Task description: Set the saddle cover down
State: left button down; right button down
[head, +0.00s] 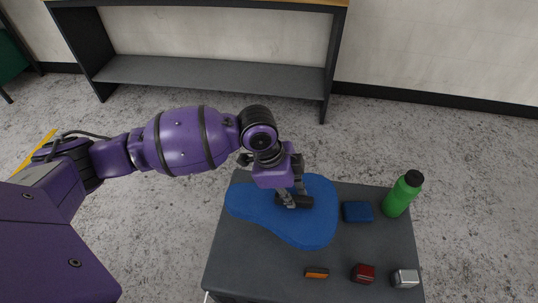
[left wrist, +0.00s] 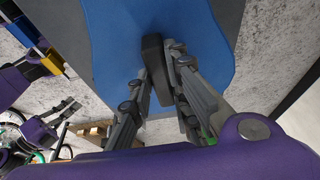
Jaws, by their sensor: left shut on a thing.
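The blue saddle cover (head: 312,230) is a flat, pear-shaped piece with a black grip block on its upper side. It lies level over the back left part of the grey table top (head: 245,262), reaching the back and left edges. I cannot tell whether it touches the top or is just above it. My left gripper (head: 292,200) points down and is shut on the black block. The left wrist view shows the fingers (left wrist: 158,68) on either side of the block, with the blue cover (left wrist: 112,40) beyond.
A green bottle (head: 399,196) and a dark blue box (head: 358,212) stand right of the cover. Orange (head: 317,272), red (head: 363,273) and silver (head: 405,278) items lie along the front. The table's front left is clear. A shelved bench (head: 210,76) stands behind.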

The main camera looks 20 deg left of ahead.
aim_at(289, 190)
pick_arm(q)
jog(key=w+f, duration=0.1)
jog(key=f, duration=0.1)
jog(key=w+a+f, duration=0.1)
jog(key=w+f, duration=0.1)
jog(key=shift+w+f+b, duration=0.1)
jog(key=shift+w+b, duration=0.2)
jog(key=shift+w+a+f, duration=0.1)
jog(key=shift+f, duration=1.45)
jog(key=shift+f, duration=0.15)
jog(key=c, duration=1.7)
grip_release()
jog(key=shift+o, duration=0.3)
jog(key=v, duration=1.2)
jog(key=shift+p, duration=0.4)
